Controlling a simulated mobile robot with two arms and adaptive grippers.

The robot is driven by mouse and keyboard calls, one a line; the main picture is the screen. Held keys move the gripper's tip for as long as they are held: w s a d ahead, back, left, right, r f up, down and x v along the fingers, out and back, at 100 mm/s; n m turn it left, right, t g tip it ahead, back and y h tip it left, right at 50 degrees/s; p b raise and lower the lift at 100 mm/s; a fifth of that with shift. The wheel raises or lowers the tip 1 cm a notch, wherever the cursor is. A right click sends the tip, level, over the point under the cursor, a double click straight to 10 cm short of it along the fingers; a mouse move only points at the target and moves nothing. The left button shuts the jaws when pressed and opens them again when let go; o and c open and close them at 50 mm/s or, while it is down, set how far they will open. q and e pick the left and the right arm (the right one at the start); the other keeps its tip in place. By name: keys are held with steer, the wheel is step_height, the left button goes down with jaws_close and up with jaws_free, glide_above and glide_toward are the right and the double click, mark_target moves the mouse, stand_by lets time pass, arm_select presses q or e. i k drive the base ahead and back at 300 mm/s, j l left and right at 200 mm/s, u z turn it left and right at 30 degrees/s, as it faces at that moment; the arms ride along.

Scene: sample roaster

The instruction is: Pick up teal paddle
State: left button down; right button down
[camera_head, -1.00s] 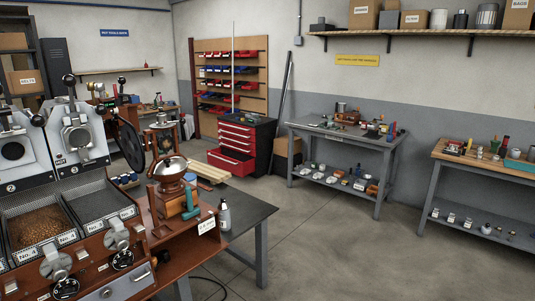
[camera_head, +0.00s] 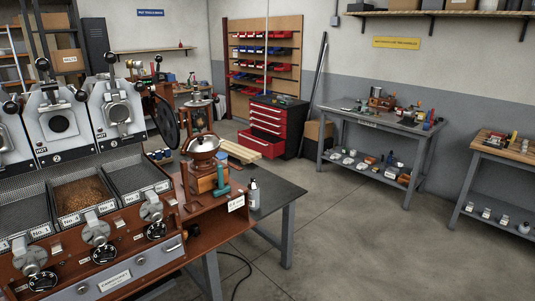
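A teal, upright handled object (camera_head: 222,180) stands on the brown wooden top at the right end of the roaster, just right of a coffee grinder (camera_head: 204,150). It is small, and I cannot tell for sure whether it is the teal paddle. No other teal thing shows clearly. Neither of my grippers is in view.
The sample roaster (camera_head: 120,245) with trays and knobs fills the lower left. A white bottle (camera_head: 253,194) stands on a dark table (camera_head: 285,190) beside it. A grey workbench (camera_head: 345,115) and a wood-topped bench (camera_head: 510,150) stand at the right. Floor (camera_head: 370,245) is open between.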

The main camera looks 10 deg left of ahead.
mark_target(222, 189)
steer(key=u, duration=1.4)
steer(key=i+z, duration=0.2)
steer(key=i, duration=0.2)
steer(key=i+j+z, duration=0.2)
steer(key=i, duration=0.15)
